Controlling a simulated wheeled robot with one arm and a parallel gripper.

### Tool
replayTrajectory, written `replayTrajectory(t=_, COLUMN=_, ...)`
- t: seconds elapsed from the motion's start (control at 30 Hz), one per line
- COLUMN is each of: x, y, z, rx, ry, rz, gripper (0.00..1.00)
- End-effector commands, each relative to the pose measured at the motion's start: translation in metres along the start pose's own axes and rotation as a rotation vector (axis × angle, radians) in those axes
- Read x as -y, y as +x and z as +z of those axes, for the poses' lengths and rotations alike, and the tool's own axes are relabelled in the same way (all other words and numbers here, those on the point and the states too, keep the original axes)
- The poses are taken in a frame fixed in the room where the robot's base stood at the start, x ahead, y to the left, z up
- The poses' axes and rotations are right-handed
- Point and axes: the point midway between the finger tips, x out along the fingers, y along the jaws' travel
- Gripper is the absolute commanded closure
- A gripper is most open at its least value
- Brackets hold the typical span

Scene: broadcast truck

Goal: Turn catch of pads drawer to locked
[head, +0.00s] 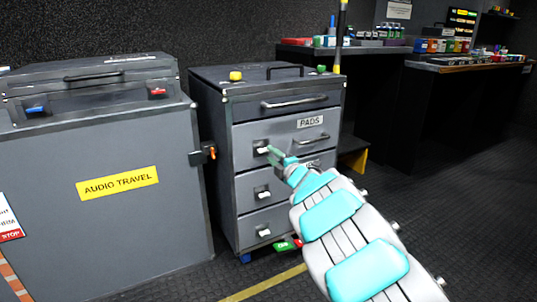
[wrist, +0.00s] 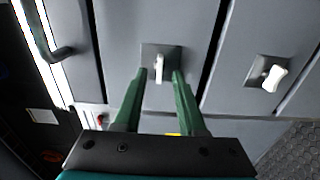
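The pads drawer (head: 285,133) is the second front down in a grey cabinet, with a white PADS label and a bar handle. It looks closed. Its catch (wrist: 159,68) is a small white lever on a square dark plate at the drawer's left end; it also shows in the head view (head: 262,149), partly behind my fingers. In the wrist view the lever points up and down the picture. My gripper (wrist: 159,73) has its two green fingers apart, one on each side of the lever, with gaps visible. In the head view my gripper (head: 270,152) is right at the catch.
Lower drawers have similar white catches (head: 263,193); one shows tilted in the wrist view (wrist: 269,75). A grey AUDIO TRAVEL case (head: 130,225) stands close at left, with an orange-tipped latch (head: 210,152) between. Floor at right is clear.

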Motion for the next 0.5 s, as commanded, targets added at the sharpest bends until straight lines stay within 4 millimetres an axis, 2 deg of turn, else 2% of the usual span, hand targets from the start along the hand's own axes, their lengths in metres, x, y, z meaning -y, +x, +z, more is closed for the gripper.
replayTrajectory(t=0.2, x=0.001, y=-0.028, z=0.0, rx=0.0, ry=-0.001, rz=-0.002, gripper=0.6)
replayTrajectory(t=0.5, x=0.001, y=-0.043, z=0.0, rx=0.0, ry=0.0, rz=-0.002, gripper=0.6)
